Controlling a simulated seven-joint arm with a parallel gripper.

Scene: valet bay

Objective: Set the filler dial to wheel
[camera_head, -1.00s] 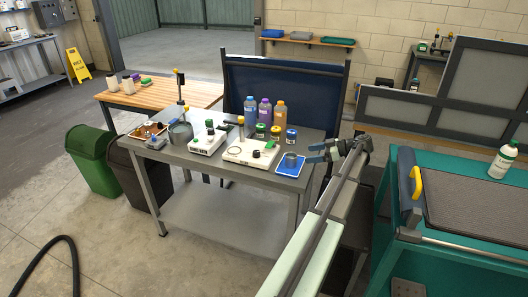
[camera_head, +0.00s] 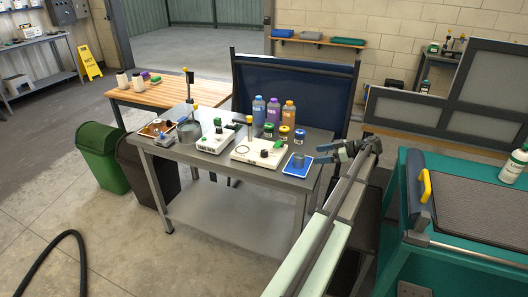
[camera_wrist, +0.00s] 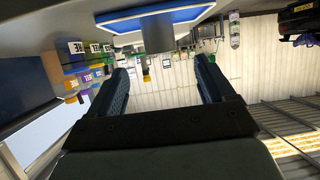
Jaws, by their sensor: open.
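Two white units stand on the grey workbench. The left unit (camera_head: 208,146) has a dark and green knob (camera_head: 218,126) on it. The right unit (camera_head: 246,156) has a black knob (camera_head: 264,153) and a green part (camera_head: 278,145) on top. Markings are too small to read, and I cannot tell which part is the filler dial. My gripper (camera_head: 322,154) is open and empty, right of both units by the bench's right end, apart from them. In the wrist view, its two dark blue fingers (camera_wrist: 162,66) are spread, with neither white unit clearly visible.
Several bottles (camera_head: 271,112) and jars stand behind. A grey pot (camera_head: 189,132) stands left.

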